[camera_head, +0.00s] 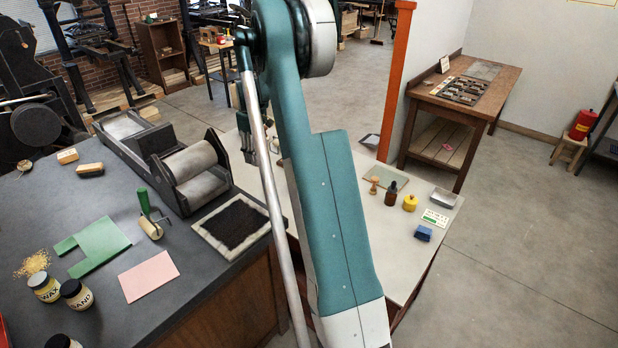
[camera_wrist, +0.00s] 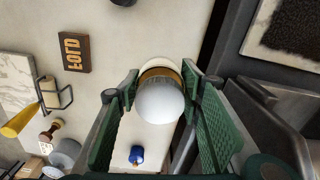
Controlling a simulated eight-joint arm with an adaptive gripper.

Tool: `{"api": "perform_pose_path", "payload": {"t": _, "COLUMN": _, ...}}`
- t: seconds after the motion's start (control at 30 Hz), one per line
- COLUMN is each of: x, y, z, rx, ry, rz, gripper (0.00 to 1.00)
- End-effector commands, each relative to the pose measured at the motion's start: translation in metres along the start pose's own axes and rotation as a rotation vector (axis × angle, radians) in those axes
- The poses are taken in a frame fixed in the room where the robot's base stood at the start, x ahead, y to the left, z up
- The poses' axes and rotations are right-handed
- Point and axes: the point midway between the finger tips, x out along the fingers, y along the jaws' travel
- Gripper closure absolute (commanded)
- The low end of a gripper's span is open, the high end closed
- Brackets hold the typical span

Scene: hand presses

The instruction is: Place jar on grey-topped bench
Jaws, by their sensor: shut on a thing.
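The jar (camera_wrist: 160,98) shows in the wrist view with a rounded white top and a gold-brown band. My gripper (camera_wrist: 160,82) has its two green fingers on either side of it, shut on it. Below it lies a pale tabletop (camera_wrist: 140,30); I cannot tell whether the jar touches it. In the head view my arm hides most of the gripper, and I cannot make out the jar. The grey-topped bench (camera_head: 60,215) fills the left of the head view. A dark edge of it shows at the right of the wrist view.
The grey bench holds a roller press (camera_head: 165,165), an ink slab (camera_head: 237,225), green sheet (camera_head: 95,245), pink sheet (camera_head: 149,276), a wax jar (camera_head: 44,288) and a sand jar (camera_head: 76,294). The pale table (camera_head: 385,235) carries small bottles and a blue block (camera_head: 423,233).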

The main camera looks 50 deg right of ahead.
Motion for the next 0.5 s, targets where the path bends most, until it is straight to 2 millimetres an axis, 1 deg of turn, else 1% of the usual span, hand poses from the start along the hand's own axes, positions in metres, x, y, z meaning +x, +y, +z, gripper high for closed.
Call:
{"api": "perform_pose_path", "payload": {"t": 0.03, "x": 0.013, "y": 0.000, "z": -0.001, "rx": 0.000, "ry": 0.000, "rz": 0.000, "gripper": 0.79}}
{"api": "perform_pose_path", "payload": {"t": 0.1, "x": 0.027, "y": 0.000, "z": 0.000, "rx": 0.000, "ry": 0.000, "rz": 0.000, "gripper": 0.79}}
{"api": "perform_pose_path", "payload": {"t": 0.2, "x": 0.040, "y": 0.000, "z": 0.000, "rx": 0.000, "ry": 0.000, "rz": 0.000, "gripper": 0.79}}
{"api": "perform_pose_path", "payload": {"t": 0.33, "x": 0.049, "y": 0.000, "z": 0.000, "rx": 0.000, "ry": 0.000, "rz": 0.000, "gripper": 0.79}}
{"api": "perform_pose_path", "payload": {"t": 0.5, "x": 0.050, "y": 0.000, "z": 0.000, "rx": 0.000, "ry": 0.000, "rz": 0.000, "gripper": 0.79}}
